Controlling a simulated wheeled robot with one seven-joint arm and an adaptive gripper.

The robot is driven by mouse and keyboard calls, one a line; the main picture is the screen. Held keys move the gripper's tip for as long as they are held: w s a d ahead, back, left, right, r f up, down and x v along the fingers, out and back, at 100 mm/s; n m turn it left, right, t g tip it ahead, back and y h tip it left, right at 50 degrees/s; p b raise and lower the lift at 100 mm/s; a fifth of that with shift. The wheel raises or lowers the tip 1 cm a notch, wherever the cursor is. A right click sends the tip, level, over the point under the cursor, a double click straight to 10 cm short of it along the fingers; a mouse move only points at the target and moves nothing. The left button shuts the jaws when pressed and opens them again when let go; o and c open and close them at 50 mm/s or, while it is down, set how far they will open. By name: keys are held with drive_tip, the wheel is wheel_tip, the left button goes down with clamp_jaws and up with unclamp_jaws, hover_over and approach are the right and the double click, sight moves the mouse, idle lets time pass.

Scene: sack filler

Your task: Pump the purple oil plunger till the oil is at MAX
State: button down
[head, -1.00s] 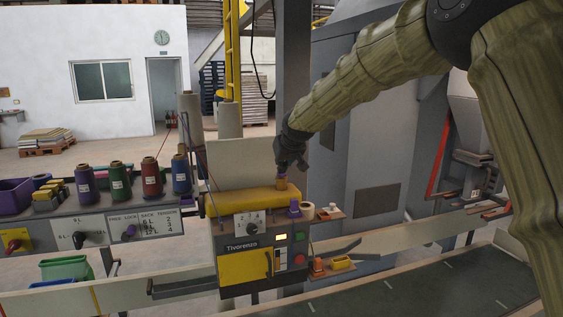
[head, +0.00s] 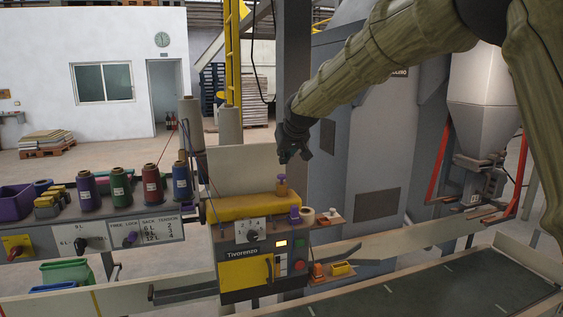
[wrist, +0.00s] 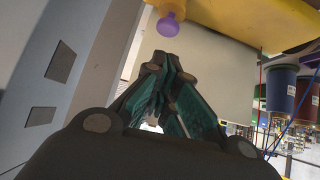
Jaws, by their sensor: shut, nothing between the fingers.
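The purple oil plunger (head: 282,178) stands upright on a small tan oiler on top of the yellow machine head (head: 246,206). The plunger's round purple knob also shows in the wrist view (wrist: 168,29), at the top, beyond the fingertips. My gripper (head: 294,157) is shut and empty, just above and slightly right of the plunger, apart from it. Its closed fingers fill the middle of the wrist view (wrist: 162,58). No oil level or MAX mark can be made out.
Thread cones (head: 120,186) stand on the left panel. A grey column (head: 293,70) rises behind my gripper. A green belt (head: 430,295) runs at lower right.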

drive_tip(key=b+v, duration=0.2)
drive_tip(key=v, duration=0.5)
drive_tip(key=shift+d, duration=0.1)
idle(1.4)
